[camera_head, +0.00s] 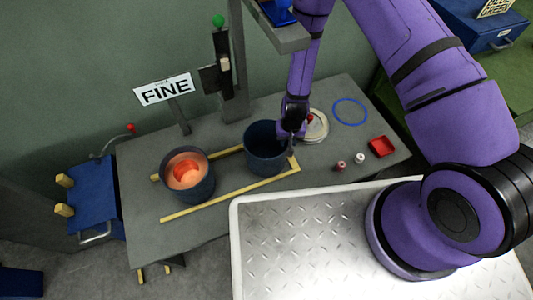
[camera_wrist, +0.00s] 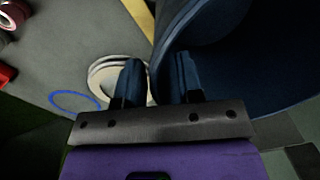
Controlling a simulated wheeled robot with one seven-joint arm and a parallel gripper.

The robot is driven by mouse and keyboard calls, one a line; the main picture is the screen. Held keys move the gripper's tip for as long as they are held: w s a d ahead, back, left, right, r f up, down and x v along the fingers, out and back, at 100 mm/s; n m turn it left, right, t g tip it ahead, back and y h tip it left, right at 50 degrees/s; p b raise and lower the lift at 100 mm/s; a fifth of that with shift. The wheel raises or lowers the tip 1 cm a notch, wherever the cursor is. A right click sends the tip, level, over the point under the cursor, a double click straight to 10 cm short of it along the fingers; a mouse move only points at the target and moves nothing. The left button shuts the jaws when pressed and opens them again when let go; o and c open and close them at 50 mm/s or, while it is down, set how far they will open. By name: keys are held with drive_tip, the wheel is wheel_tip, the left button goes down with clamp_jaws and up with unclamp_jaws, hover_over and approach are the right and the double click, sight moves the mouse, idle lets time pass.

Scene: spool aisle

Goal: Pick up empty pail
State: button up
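The empty pail (camera_head: 263,158) is dark blue and stands upright on the grey table between two yellow rails. Its inside looks dark and bare. My gripper (camera_head: 289,138) is at the pail's right rim, pointing down. In the wrist view the pail (camera_wrist: 240,65) fills the upper right. My gripper's fingers (camera_wrist: 158,80) stand apart there, with a gap between them. The pail's wall edge runs into this gap, the right finger on the pail's inner side and the left finger outside. Contact with the wall cannot be told. A second pail (camera_head: 190,193) at the left holds glowing orange material.
A pale round lid (camera_head: 318,128) lies close to the pail's right. A blue ring (camera_head: 350,111), a red tray (camera_head: 383,146) and small spools (camera_head: 360,158) lie further right. A yellow rail (camera_head: 230,195) runs in front.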

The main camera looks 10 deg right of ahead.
drive_tip(key=shift+c, duration=0.2)
clamp_jaws()
idle(1.3)
